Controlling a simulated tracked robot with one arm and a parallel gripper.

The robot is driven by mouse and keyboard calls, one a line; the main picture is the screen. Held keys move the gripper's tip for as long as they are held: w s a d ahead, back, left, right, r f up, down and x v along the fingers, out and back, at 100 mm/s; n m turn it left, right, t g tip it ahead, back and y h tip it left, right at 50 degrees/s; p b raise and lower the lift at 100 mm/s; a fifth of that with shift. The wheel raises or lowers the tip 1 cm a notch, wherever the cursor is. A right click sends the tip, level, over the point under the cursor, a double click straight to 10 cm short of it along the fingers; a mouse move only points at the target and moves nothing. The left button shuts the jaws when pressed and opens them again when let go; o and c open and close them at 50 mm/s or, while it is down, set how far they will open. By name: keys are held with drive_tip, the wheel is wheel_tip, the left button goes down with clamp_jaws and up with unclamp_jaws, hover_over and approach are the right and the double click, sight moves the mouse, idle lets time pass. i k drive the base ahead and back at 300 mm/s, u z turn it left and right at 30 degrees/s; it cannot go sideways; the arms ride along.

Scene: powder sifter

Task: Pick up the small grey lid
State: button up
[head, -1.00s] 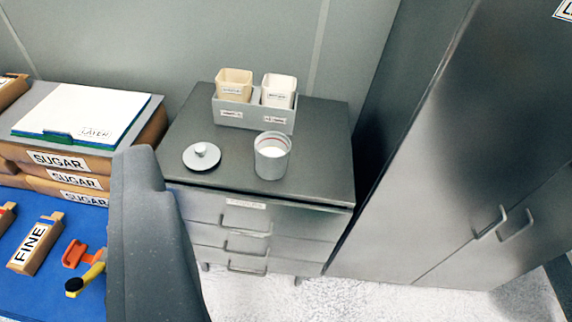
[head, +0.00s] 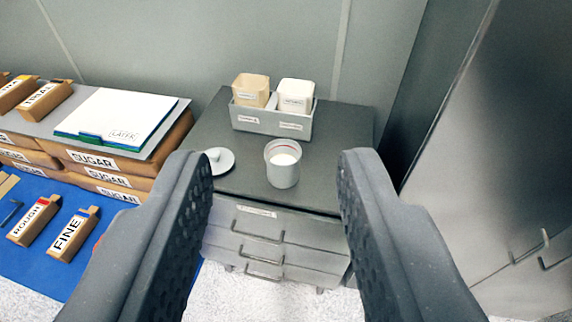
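The small grey lid (head: 221,160) lies flat on top of the dark drawer cabinet, at its left side, with a round knob on it. The left finger of my gripper partly covers its left edge in the picture. A grey cup (head: 283,166) with white powder in it stands open to the right of the lid. My gripper (head: 275,170) is wide open and empty, its two fingers framing the cabinet from the near side. The lid and cup appear beyond the fingers.
A grey holder (head: 272,123) with two small tubs stands behind the cup on the cabinet (head: 350,140). Sugar boxes (head: 95,160) and a white pad (head: 118,117) are at left. A blue mat (head: 85,270) holds labelled blocks. A tall metal cabinet (head: 500,130) stands at right.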

sight(222, 160)
drive_tip(key=i, duration=1)
drive_tip(key=z, duration=1.3)
drive_tip(key=k, duration=1.2)
drive_tip(key=u, duration=0.85)
drive_tip(key=i, duration=0.9)
